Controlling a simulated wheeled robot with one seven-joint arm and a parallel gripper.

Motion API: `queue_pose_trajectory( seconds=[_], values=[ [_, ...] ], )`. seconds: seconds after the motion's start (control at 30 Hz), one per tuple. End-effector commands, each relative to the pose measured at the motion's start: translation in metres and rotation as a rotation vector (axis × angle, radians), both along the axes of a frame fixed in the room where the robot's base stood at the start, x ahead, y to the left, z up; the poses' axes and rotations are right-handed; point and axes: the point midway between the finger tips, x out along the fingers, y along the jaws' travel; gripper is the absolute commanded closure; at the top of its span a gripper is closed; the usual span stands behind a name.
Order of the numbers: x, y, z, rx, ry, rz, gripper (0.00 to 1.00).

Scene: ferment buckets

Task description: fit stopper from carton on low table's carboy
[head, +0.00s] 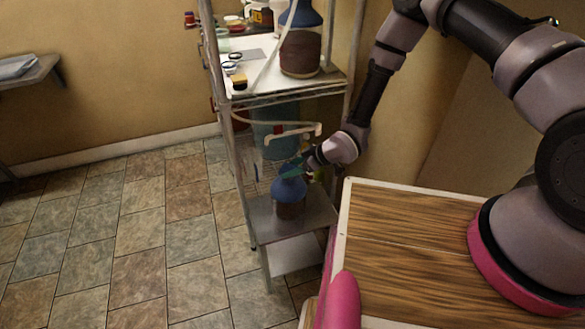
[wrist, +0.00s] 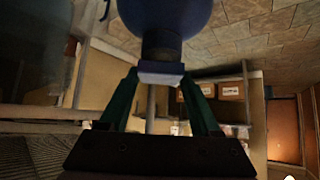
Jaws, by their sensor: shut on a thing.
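In the head view a blue carboy (head: 290,190) with dark contents in its lower part stands upright on the low grey table (head: 318,212). My gripper (head: 298,163) is just above its neck. In the wrist view the carboy appears upside down, its blue body (wrist: 165,12) at the top. My green fingers (wrist: 162,84) are shut on a small pale grey-blue stopper (wrist: 160,73). The stopper is at the mouth of the carboy's neck (wrist: 161,44), in line with it. I cannot tell how deep it sits. I cannot make out the stopper's source carton.
A metal rack (head: 238,175) stands at the table, with another carboy (head: 300,45) and small items on its upper shelf (head: 270,88). A wood-topped counter (head: 400,235) is at the right front. The tiled floor (head: 130,240) at left is clear. Boxes (wrist: 231,91) sit on a shelf behind.

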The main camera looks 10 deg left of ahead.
Motion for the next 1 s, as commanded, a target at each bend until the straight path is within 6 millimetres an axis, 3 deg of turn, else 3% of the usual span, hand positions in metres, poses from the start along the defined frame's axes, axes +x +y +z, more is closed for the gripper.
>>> queue_pose_trajectory(
  seconds=[0.47,0.5,0.6,1.0],
  values=[
    [-0.0001,0.0002,-0.0014,0.0,0.0,0.0,0.91],
    [-0.0001,0.0002,-0.0014,0.0,0.0,0.0,0.32],
    [-0.0002,0.0002,-0.0014,0.0,0.0,0.0,0.01],
    [-0.0002,0.0001,-0.0016,0.0,0.0,0.0,0.0]
  ],
)
